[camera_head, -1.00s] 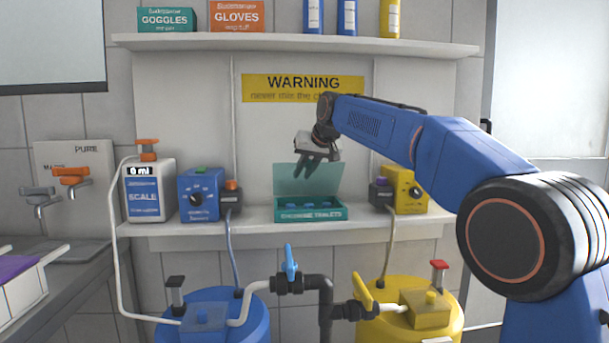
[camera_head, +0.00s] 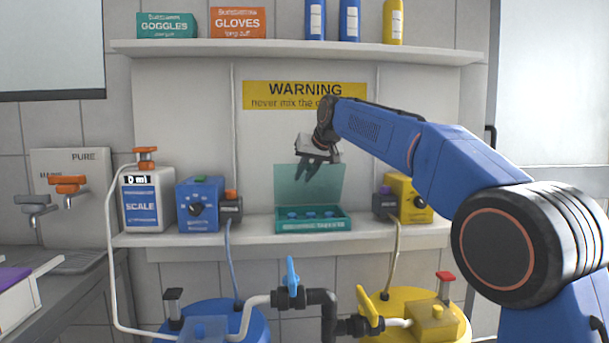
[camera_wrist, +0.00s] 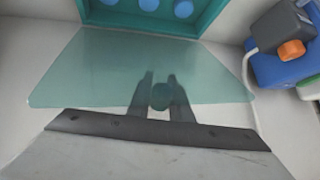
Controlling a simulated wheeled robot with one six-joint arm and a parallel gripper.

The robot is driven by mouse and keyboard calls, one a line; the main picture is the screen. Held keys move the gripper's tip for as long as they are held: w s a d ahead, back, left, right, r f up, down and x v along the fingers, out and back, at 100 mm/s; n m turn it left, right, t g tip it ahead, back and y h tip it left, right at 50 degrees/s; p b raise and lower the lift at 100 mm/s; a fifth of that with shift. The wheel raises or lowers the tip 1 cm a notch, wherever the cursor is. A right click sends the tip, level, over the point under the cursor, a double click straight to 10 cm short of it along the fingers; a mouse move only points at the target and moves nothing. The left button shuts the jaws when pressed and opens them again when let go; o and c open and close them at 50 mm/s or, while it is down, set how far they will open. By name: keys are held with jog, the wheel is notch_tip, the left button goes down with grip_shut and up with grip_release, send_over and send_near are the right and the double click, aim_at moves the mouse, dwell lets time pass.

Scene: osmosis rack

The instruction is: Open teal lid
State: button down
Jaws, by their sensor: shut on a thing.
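The teal lid (camera_head: 292,184) is see-through and stands raised at the back of the open teal box (camera_head: 346,221) on the lower shelf. Blue tablets (camera_head: 311,215) show inside the box. My gripper (camera_head: 309,174) reaches down to the lid from above, in front of the wall. In the wrist view, the lid (camera_wrist: 85,75) lies across the picture below the box (camera_wrist: 215,17). There my gripper (camera_wrist: 160,82) has its two fingers on either side of a small round teal knob (camera_wrist: 161,97), shut on it. The exact contact is hard to see through the lid.
A blue device (camera_head: 199,205) stands left of the box and a yellow device (camera_head: 408,200) right of it. A bare shelf strip (camera_head: 260,228) lies between. The upper shelf (camera_head: 300,44) with boxes and bottles is above my arm. Blue (camera_head: 245,325) and yellow (camera_head: 452,315) tanks stand below.

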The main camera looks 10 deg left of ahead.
jog(key=shift+w+f, duration=0.15)
jog(key=shift+f, duration=0.3)
dwell(0.5)
jog(key=c, duration=1.7)
grip_release()
jog(key=shift+o, duration=0.3)
jog(key=shift+w+f, duration=0.1)
jog(key=w+r+v, duration=0.1)
jog(key=v, duration=0.9)
jog(key=w+r+v, duration=0.2)
jog(key=v, duration=0.8)
jog(key=shift+w+a, duration=0.2)
jog(key=shift+a, duration=0.2)
